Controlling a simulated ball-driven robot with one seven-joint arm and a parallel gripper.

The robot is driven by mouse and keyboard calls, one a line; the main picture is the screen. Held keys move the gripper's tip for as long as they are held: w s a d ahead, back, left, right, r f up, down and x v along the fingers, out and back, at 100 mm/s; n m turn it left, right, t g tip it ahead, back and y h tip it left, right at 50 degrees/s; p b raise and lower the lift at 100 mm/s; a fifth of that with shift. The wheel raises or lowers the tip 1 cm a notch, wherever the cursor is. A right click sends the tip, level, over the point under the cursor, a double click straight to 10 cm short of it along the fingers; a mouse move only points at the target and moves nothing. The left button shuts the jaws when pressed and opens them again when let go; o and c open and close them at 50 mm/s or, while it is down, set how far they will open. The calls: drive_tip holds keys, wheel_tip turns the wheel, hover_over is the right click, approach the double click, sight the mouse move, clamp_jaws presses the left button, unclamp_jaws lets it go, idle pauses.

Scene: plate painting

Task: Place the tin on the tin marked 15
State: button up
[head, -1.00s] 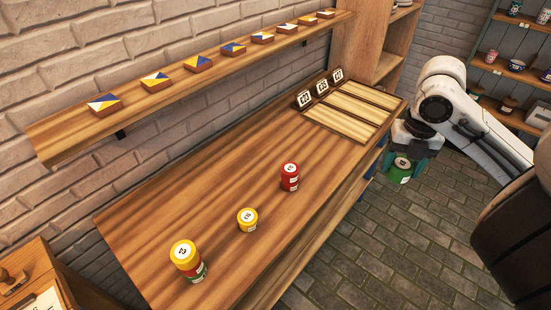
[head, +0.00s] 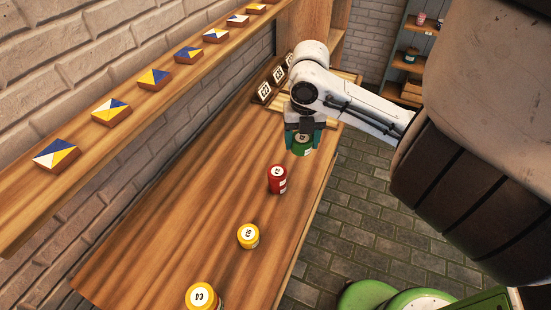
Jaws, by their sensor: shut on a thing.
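My gripper (head: 304,137) is shut on a green tin (head: 302,149) with a pale label. It holds the tin at the right edge of the bench, just beyond a red stack (head: 277,178) of what look like two tins. A single yellow tin (head: 248,236) stands nearer, at the bench middle. Another yellow tin (head: 202,297) is at the bottom, cut by the frame edge. The white tops carry numbers too small to read surely, so I cannot tell which tin is 15.
The wooden bench (head: 170,230) has free room left of the tins. A wall shelf (head: 80,175) with painted blocks runs along the brick wall. Number signs (head: 264,92) and a slatted rack stand at the far end. Green rounded objects (head: 385,300) are at the bottom right.

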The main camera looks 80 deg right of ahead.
drive_tip(key=p, duration=0.1)
hover_over(277, 171)
drive_tip(key=f, duration=0.5)
drive_tip(key=shift+s+f, duration=0.3)
drive_tip(key=shift+f, duration=0.1)
drive_tip(key=shift+w+f, duration=0.15)
drive_tip(key=shift+f, duration=0.8)
drive_tip(key=shift+w+f, duration=0.15)
drive_tip(key=shift+f, duration=0.8)
drive_tip(key=shift+f, duration=0.1)
drive_tip(key=o, duration=1.1)
drive_tip(key=shift+o, duration=0.2)
wheel_tip(277, 171, up, 12)
